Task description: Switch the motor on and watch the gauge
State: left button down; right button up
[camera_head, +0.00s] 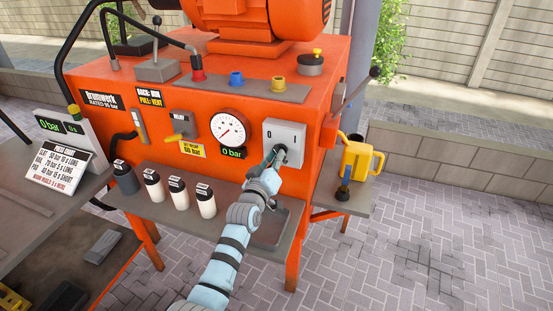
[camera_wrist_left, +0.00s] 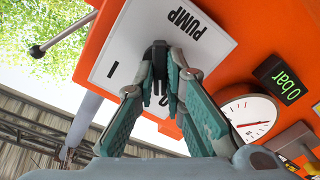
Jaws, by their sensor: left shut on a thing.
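The pump switch plate (camera_head: 298,132) is a pale grey panel on the orange machine's front, marked 0 in the head view. In the left wrist view the plate (camera_wrist_left: 128,50) reads PUMP, with I and 0 marks. My left gripper (camera_head: 274,158) is at the plate, shut on the dark switch knob (camera_wrist_left: 159,52), with its fingers (camera_wrist_left: 161,82) on either side. The round white gauge (camera_head: 229,127) with a red needle sits left of the plate, also in the wrist view (camera_wrist_left: 250,116). The green display (camera_head: 232,153) below it reads 0 bar. The orange motor (camera_head: 262,22) stands on top.
Several capped bottles (camera_head: 178,191) stand on the grey front shelf (camera_head: 160,205). A yellow jug (camera_head: 360,161) stands on the right side shelf. A yellow-handled valve (camera_head: 177,136) is left of the gauge. A printed card (camera_head: 58,168) leans at the left. Paving at right is clear.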

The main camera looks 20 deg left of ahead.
pick_arm(q)
jog(key=shift+m, duration=0.4)
jog(key=shift+m+b, duration=1.6)
jog(key=shift+m, duration=4.9)
jog(key=c, duration=1.7)
grip_release()
jog(key=shift+o, duration=0.2)
